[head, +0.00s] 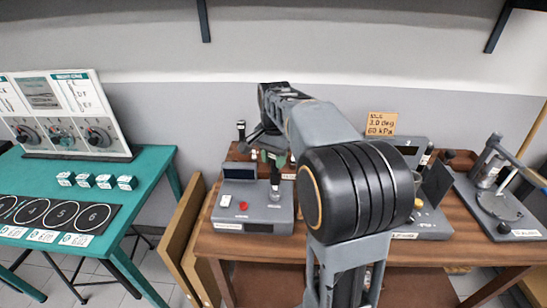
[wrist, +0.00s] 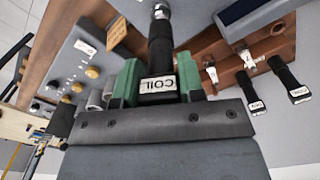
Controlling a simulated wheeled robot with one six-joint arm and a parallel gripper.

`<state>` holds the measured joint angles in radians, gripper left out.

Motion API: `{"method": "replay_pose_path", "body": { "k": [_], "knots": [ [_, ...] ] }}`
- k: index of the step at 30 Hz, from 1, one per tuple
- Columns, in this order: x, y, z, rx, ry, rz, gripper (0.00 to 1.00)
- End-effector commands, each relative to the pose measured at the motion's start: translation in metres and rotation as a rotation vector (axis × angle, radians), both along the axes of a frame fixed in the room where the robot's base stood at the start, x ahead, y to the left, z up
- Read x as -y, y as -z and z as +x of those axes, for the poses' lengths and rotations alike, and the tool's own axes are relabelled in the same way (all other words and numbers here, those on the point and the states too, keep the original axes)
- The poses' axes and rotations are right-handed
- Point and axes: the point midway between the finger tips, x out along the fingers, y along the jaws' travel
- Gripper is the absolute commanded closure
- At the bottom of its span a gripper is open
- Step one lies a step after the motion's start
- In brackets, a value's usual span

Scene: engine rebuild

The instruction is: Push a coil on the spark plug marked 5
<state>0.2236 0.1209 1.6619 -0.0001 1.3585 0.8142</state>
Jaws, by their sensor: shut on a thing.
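My gripper (wrist: 157,82) is shut on a black coil (wrist: 160,48) with a white COIL label, held between its two green fingers in the wrist view. The coil's far end has a bright metal part. In the head view my gripper (head: 271,157) is behind my forearm, above the left part of the wooden bench. A dark and silver upright part shows just below it, over a grey device (head: 252,207); I cannot tell whether they touch. I cannot make out a spark plug marked 5. A mat (head: 62,214) on the left has circles marked 4, 5 and 6.
Two more black coils (wrist: 288,80) (wrist: 256,92) lie by a brown rack in the wrist view. A teal table (head: 150,166) holds several small labelled blocks and a dial panel (head: 66,112). A press-like stand (head: 497,200) is at the right. Wooden boards lean between the tables.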

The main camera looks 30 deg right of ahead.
Motion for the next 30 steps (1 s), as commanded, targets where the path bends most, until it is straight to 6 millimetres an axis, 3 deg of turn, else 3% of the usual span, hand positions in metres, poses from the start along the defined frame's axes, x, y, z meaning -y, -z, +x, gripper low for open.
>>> {"method": "replay_pose_path", "body": {
  "k": [30],
  "knots": [
    [0.0,0.017,0.0,0.0,0.0,0.0,0.91]
  ]
}}
